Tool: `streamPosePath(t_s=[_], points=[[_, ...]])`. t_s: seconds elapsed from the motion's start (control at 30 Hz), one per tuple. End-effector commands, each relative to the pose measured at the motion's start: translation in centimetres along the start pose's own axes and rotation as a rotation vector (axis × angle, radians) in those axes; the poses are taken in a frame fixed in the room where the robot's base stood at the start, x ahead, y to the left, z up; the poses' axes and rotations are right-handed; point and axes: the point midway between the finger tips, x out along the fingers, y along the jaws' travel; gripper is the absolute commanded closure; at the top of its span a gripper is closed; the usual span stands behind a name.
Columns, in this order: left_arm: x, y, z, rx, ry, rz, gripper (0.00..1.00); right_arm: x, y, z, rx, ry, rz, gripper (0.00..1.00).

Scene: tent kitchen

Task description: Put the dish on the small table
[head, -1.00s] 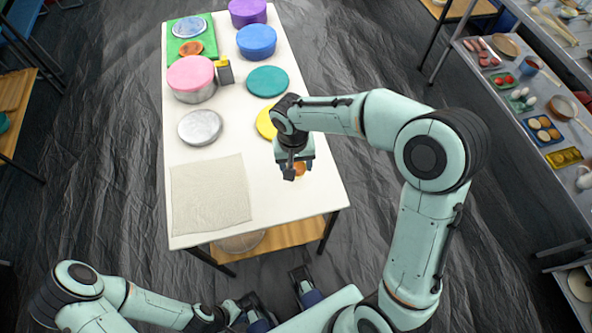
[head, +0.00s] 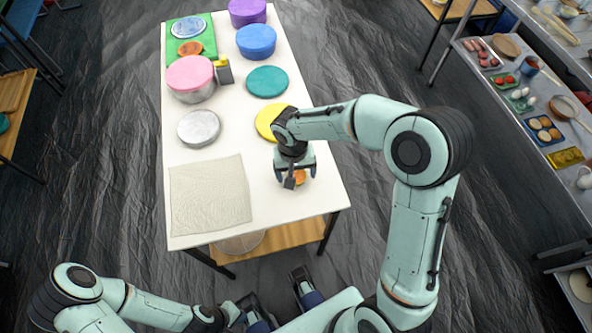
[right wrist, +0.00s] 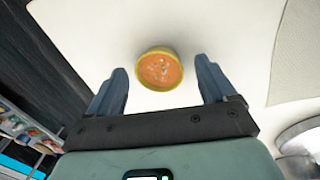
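The dish (head: 300,177) is a small round bowl with an orange inside, near the front right of the long white table (head: 268,222). In the right wrist view the dish (right wrist: 160,70) shows a yellow rim and sits on the white top. My right gripper (head: 295,181) is just above and around the dish. In the right wrist view its fingers (right wrist: 160,85) are open, one on each side of the dish, with gaps. My left gripper (head: 235,312) is low near my base, and its fingers are not clear. Which table is the small one is unclear; a wooden-topped one (head: 14,92) stands at the left edge.
A beige cloth (head: 210,195), a silver round tin (head: 199,128), a yellow disc (head: 267,121), a teal disc (head: 267,81) and a pink-lidded tin (head: 191,74) lie on the white table. A food-laden shelf (head: 535,100) stands at the right. Dark floor between is open.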

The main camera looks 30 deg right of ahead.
Motion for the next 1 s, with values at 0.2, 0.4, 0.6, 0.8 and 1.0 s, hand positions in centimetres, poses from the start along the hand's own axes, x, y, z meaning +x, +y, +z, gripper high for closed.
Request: streamPosePath(t_s=[0.2,0.4,0.6,0.8,1.0], points=[[-0.4,0.1,0.2,0.0,-0.006,-0.001,1.0,-1.6,0.0,-0.1,0.0,0.004,-0.002,0.16],[-0.8,0.1,0.4,-0.001,-0.013,-0.003,1.0,-5.9,-0.1,-0.1,0.0,0.006,-0.003,0.16],[-1.3,0.2,0.6,-0.002,-0.018,-0.004,1.0,-9.9,0.0,-0.1,0.0,0.003,-0.003,0.16],[-1.5,0.3,0.6,-0.002,-0.017,-0.004,1.0,-12.0,0.0,0.0,0.0,0.001,-0.001,0.16],[-1.6,0.3,0.6,-0.001,-0.017,-0.004,1.0,-12.4,0.0,0.0,0.0,-0.001,0.0,0.16]])
